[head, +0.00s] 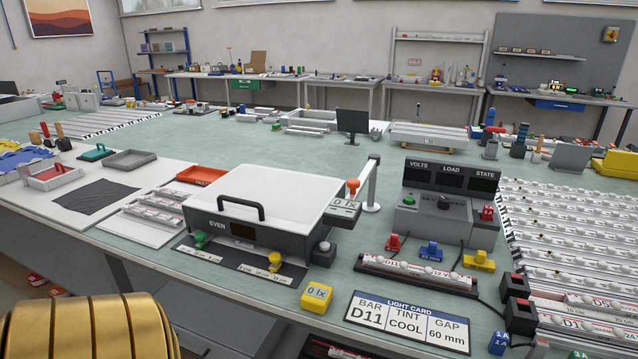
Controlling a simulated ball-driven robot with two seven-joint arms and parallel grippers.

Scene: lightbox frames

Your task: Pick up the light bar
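A light bar (418,271) with several white domes lies in a dark tray or holder on the green bench, right of centre. Its label seems to read D11 and 12 V. The light card (408,322) in front of it reads BAR D11, TINT COOL, GAP 60 mm. Many more light bars (575,235) lie in rows on the right side of the bench. Neither of my grippers is in view.
A grey box with a white top (270,200) stands left of the bar. A control box (436,200) marked VOLTS, LOAD, STATE stands behind it. Red (393,243), blue (431,252) and yellow (479,260) clips sit close behind the bar.

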